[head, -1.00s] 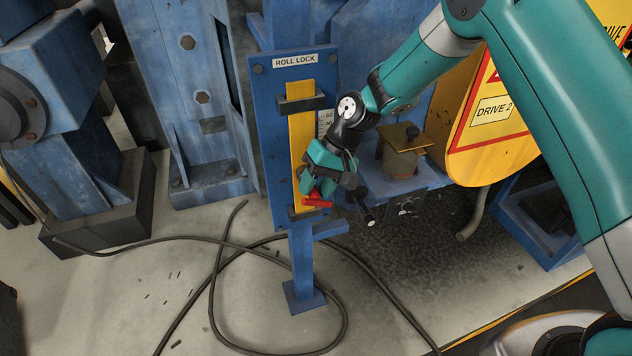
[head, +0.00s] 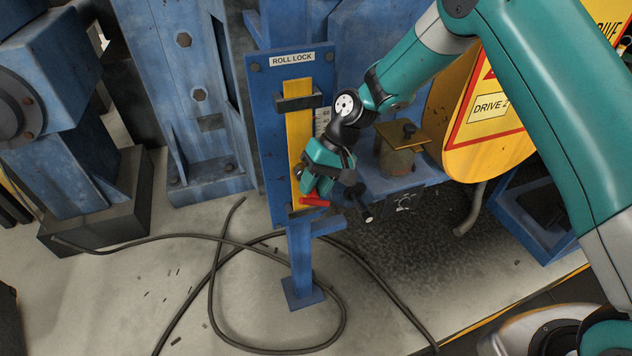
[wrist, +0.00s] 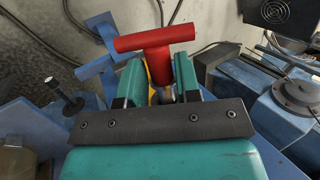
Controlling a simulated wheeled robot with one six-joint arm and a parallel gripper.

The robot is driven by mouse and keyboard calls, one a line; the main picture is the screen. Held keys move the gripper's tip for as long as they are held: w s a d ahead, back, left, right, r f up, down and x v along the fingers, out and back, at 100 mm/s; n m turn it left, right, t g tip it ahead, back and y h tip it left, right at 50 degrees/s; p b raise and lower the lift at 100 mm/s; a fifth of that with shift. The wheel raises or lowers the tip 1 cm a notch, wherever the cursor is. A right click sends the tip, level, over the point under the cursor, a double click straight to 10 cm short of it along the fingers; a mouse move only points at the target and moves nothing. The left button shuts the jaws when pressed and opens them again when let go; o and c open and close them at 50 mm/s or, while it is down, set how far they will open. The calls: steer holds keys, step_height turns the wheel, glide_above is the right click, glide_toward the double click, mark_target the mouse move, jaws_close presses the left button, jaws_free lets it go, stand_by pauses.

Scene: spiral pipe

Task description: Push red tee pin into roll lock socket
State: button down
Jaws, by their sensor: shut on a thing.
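The red tee pin (wrist: 157,62) is held between the two teal fingers of my gripper (wrist: 160,80) in the wrist view, with its crossbar above the fingers and its stem running down between them. In the head view the red pin (head: 315,201) shows at my gripper (head: 318,188), in front of the lower part of the yellow bar (head: 299,125). The bar stands upright on the blue roll lock panel (head: 264,150). A grey tip shows below the red stem in the wrist view. The socket is hidden, and I cannot tell whether the pin is in it.
A black-knobbed rod (head: 365,218) sticks out right of the gripper. A brass plate on a cylinder (head: 400,135) stands further right, near the yellow drive guard (head: 488,120). Dark cables (head: 215,270) loop on the floor. A blue post (head: 301,270) stands below the panel.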

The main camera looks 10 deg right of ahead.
steer(key=shift+d+r+g+p, duration=0.1)
steer(key=shift+r+g+p, duration=0.15)
steer(key=shift+g+p, duration=0.5)
steer(key=shift+w, duration=0.4)
steer(key=c, duration=0.7)
jaws_free()
steer(key=shift+c, duration=0.2)
steer(key=shift+w+r, duration=0.1)
